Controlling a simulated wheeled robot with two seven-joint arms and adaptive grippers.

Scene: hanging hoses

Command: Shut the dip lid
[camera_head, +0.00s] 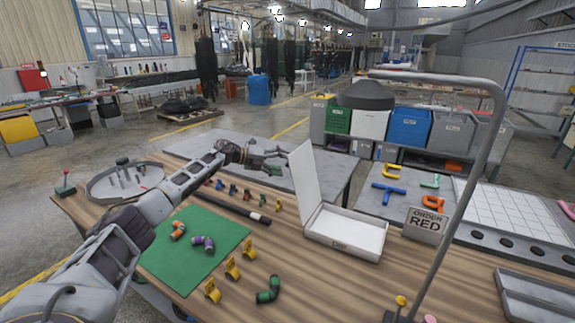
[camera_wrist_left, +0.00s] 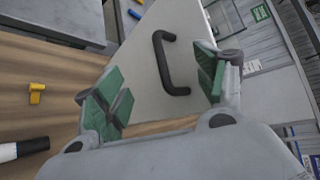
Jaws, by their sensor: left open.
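The white box (camera_head: 362,247) stands on the wooden table right of centre, with a small label on its front. Its white lid (camera_head: 304,183) is raised, standing nearly upright at the box's left side. In the left wrist view the pale lid (camera_wrist_left: 190,22) carries a black bar handle (camera_wrist_left: 158,52). My left gripper (camera_head: 274,162) is open, just left of the lid's upper part. In the left wrist view my left gripper (camera_wrist_left: 160,90) has its green pads wide apart, with the handle showing beyond and between them. Contact with the lid cannot be told. My right gripper is out of view.
A green mat (camera_head: 193,262) with coloured hose pieces lies left of the box. Yellow clips (camera_head: 232,268) and a dark green elbow (camera_head: 268,290) lie in front. A grey hooped post (camera_head: 462,190) rises at right, near the ORDER RED sign (camera_head: 425,226). A round tray (camera_head: 125,182) stands far left.

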